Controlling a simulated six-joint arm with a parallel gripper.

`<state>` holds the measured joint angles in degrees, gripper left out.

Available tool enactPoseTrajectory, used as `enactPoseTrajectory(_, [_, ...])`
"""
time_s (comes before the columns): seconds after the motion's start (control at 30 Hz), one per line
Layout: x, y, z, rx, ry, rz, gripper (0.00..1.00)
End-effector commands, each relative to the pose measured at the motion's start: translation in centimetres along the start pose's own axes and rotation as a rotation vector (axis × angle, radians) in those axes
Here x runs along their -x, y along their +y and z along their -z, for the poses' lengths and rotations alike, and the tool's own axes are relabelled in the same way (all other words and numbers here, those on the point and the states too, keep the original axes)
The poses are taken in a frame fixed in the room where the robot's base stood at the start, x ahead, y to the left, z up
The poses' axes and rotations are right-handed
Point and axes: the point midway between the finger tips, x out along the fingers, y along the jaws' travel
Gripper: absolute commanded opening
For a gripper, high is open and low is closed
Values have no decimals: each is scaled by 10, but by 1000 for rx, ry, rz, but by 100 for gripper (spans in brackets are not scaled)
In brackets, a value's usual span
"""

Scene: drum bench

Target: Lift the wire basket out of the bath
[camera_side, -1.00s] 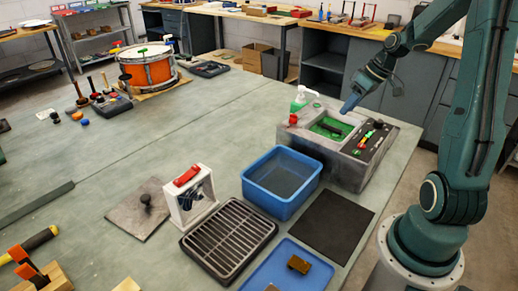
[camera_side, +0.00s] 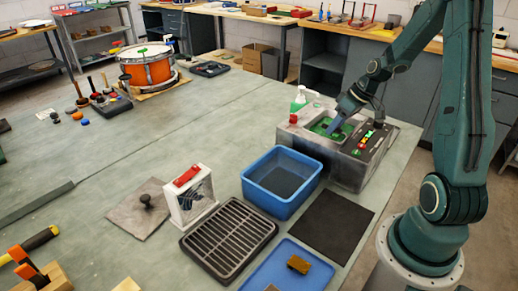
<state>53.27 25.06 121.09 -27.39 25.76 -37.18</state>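The bath (camera_side: 345,172) is a grey metal box with a control panel, at the right of the bench. Its opening (camera_side: 319,127) shows bright green inside. I cannot make out the wire basket clearly; it is too small, and my gripper covers part of the opening.
A blue tub (camera_side: 282,181) stands in front of the bath, beside a black mat (camera_side: 332,226). A slatted drain rack (camera_side: 229,239), a blue tray (camera_side: 288,268) and a white-framed device (camera_side: 191,197) are nearer. The bench's middle is clear.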

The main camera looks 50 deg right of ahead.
Motion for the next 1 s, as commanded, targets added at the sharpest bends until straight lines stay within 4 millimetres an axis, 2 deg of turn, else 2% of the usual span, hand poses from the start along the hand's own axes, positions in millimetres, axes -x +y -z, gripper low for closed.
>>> enactPoseTrajectory(0.1, [-13,-1,0,-1,-2,3,40])
enactPoseTrajectory(0.23, [-20,-1,0,0,-1,1,40])
enactPoseTrajectory(0.77, [-22,0,0,0,0,0,40])
enactPoseTrajectory(0.97, [-21,0,0,0,0,0,2])
enactPoseTrajectory(1.0, [-21,0,0,0,0,0,0])
